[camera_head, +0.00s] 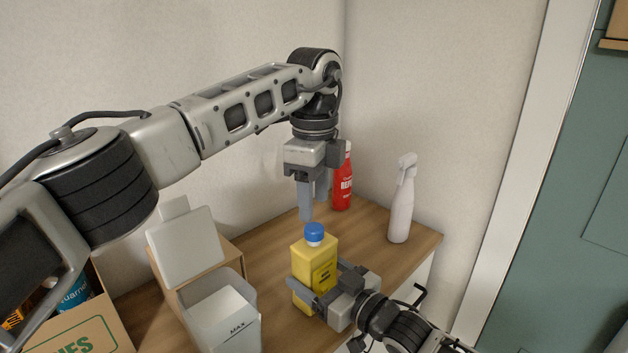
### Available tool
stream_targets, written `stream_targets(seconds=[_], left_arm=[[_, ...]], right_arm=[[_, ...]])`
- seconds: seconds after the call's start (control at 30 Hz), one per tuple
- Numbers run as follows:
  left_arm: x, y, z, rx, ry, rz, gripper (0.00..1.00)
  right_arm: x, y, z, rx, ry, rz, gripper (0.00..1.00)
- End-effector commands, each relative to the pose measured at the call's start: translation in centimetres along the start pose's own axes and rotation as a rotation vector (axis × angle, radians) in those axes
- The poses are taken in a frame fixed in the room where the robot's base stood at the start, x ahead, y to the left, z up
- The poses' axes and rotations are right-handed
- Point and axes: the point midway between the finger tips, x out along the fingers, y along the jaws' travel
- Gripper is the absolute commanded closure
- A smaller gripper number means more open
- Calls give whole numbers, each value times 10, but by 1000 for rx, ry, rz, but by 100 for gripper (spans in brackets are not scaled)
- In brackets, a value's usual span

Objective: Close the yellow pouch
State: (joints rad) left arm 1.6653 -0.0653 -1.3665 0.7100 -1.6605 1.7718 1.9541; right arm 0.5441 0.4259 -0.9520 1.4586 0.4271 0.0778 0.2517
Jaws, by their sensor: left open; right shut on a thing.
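The yellow pouch (315,258) stands upright on the wooden counter. A blue cap (314,234) sits on its top; I cannot tell how tightly. My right gripper (322,283) is shut on the lower part of the pouch, with a finger on each side. My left gripper (313,210) is open and empty, pointing down just above the blue cap. Its fingertips appear close to the cap, but I cannot tell whether they touch it.
A red bottle (342,185) stands behind my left gripper, and a white spray bottle (401,205) stands to the right. A clear container (222,310) and a cardboard box (85,335) are at the left. The wooden counter (375,240) is bare between the pouch and spray bottle.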

Motion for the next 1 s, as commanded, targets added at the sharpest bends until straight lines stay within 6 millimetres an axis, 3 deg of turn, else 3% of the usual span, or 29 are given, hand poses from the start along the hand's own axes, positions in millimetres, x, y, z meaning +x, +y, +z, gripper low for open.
stream_targets(seconds=[0.1,0.3,0.7,0.73,0.9,1.0], left_arm=[[21,0,0,0,1,3,51],[45,0,0,0,1,1,51],[52,0,0,0,1,-1,51],[52,0,0,0,1,-1,54],[52,0,0,0,1,0,97],[52,0,0,0,1,0,98]], right_arm=[[0,0,1,0,-3,0,87],[0,0,1,-1,-3,0,87],[0,0,1,0,-3,0,87],[0,0,1,0,-3,0,87],[0,0,1,0,-3,0,87],[0,0,1,0,-3,0,87]])
